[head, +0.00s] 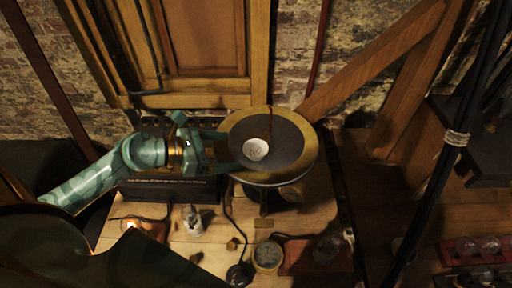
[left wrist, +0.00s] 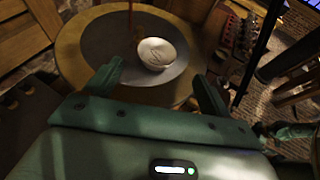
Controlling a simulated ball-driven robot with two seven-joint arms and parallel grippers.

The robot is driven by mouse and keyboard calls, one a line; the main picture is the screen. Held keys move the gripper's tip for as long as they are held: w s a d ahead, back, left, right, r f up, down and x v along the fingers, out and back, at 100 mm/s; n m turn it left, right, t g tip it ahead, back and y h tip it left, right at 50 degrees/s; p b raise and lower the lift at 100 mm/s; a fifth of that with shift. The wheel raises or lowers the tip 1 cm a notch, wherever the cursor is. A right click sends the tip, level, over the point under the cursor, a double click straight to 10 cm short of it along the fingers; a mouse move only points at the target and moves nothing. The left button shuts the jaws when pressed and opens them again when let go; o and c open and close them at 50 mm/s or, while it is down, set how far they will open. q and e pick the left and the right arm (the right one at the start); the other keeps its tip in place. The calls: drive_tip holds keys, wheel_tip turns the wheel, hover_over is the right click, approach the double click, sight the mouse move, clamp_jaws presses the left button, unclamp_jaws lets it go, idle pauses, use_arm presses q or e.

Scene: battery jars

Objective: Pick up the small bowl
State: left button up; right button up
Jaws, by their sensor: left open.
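The small bowl (head: 255,149) is pale and round, and sits on the dark top of a round stand (head: 305,170) with a brass-coloured rim. The bowl appears clear of both fingers. My right gripper is not seen.
The stand is on a wooden workbench (head: 180,243). A dark box (head: 170,190) is below my left gripper. A round gauge (head: 268,256), a small pale fitting (head: 194,220) and cables lie in front. A wooden cabinet (head: 200,40) and diagonal beam (head: 375,57) stand behind.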

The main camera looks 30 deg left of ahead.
sight(255, 148)
use_arm(q)
drive_tip(key=x, duration=0.9)
drive_tip(key=shift+w+f, duration=0.1)
drive_tip(key=shift+w, duration=0.2)
drive_tip(key=shift+s+a, duration=0.1)
drive_tip(key=c, duration=1)
